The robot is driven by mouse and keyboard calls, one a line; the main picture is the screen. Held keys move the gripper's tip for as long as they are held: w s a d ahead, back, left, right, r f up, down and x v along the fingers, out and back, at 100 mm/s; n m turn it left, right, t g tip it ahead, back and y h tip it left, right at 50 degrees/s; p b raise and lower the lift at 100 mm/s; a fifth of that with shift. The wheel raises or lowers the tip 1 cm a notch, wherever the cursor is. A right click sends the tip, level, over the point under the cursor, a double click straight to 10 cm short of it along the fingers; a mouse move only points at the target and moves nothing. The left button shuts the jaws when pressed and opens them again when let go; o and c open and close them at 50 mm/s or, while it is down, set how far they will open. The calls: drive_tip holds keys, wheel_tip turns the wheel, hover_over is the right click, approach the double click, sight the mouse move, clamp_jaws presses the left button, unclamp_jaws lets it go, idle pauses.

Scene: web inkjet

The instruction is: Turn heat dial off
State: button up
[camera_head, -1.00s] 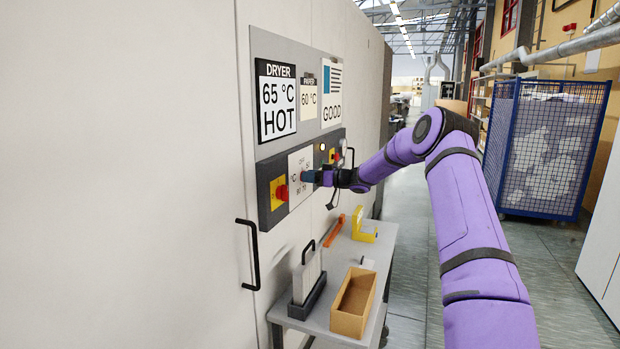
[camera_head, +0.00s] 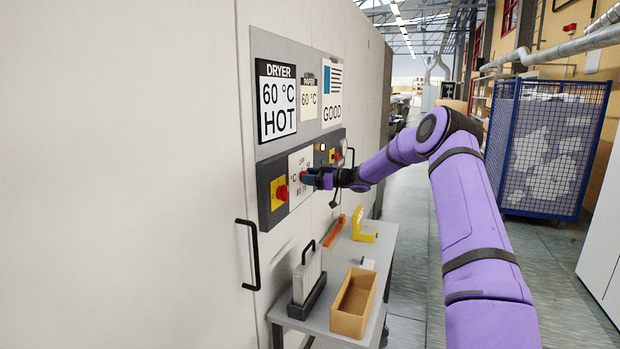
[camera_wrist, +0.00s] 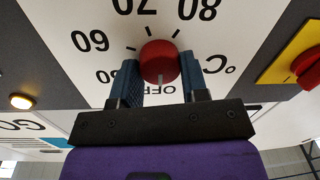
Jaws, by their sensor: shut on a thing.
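The heat dial is a red round knob (camera_wrist: 159,62) in the middle of a white scale plate (camera_wrist: 60,15) with temperature numbers and OFF. My gripper (camera_wrist: 159,74) is shut on the knob, one blue finger on each side of it. A small pale mark shows on the knob's side towards my gripper; its exact setting is hard to tell. In the head view my gripper (camera_head: 314,178) reaches the plate from the right and mostly hides the knob. The dryer display (camera_head: 277,101) reads 60 °C and HOT.
A red knob on a yellow plate (camera_head: 279,192) sits left of the dial. A small lamp (camera_wrist: 21,101) glows beside the scale. A black door handle (camera_head: 251,255) is lower left.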

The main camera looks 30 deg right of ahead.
drive_tip(key=shift+f, duration=0.1)
drive_tip(key=o, duration=0.9)
drive_tip(key=v, duration=1.1)
drive_tip(key=shift+a, duration=0.1)
